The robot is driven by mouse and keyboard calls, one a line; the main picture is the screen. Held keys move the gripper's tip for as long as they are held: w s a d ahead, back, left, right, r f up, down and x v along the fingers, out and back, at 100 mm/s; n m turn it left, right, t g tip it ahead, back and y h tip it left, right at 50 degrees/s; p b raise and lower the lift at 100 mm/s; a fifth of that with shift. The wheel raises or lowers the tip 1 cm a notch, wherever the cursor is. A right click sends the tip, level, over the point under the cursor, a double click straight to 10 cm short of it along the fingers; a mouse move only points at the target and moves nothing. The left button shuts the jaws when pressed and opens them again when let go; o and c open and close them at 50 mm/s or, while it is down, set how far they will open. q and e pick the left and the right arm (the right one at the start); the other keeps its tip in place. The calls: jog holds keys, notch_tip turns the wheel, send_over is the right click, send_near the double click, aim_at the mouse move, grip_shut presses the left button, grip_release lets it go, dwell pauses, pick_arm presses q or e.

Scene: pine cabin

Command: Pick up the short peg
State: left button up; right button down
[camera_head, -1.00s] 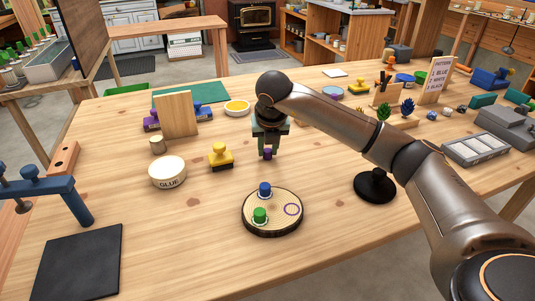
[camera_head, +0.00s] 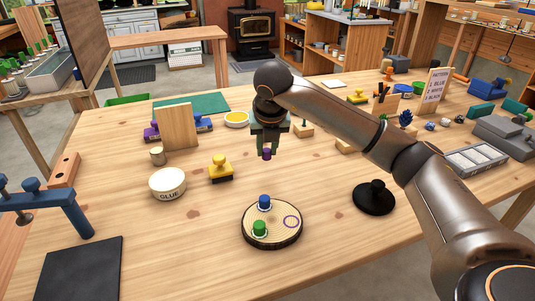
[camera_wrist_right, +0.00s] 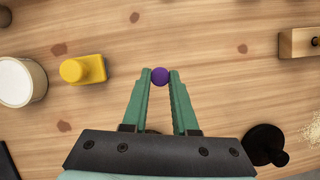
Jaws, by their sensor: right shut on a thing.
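A short purple peg (camera_head: 267,154) is between the fingertips of my right gripper (camera_head: 268,146), which is shut on it and holds it above the table. The purple peg also shows end-on between the green fingers in the right wrist view (camera_wrist_right: 160,76). On the table in front stands a round wooden board (camera_head: 272,237) with a blue peg (camera_head: 264,202), a green peg (camera_head: 259,228) and an empty purple ring mark (camera_head: 291,222). My left gripper is not in view.
A yellow stamp-like block (camera_head: 221,170), a glue tub (camera_head: 168,183) and an upright wooden panel (camera_head: 177,127) stand to the left. A black round stand (camera_head: 375,198) is at the right. The tabletop between the gripper and the round board is clear.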

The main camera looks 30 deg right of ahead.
jog(key=s+a+r+p, duration=0.2)
jog(key=s+a+r, duration=0.5)
jog(key=s, duration=0.3)
jog(key=shift+a+r, duration=0.2)
jog(key=shift+r, duration=0.4)
jog(key=c, duration=1.3)
grip_release()
grip_shut()
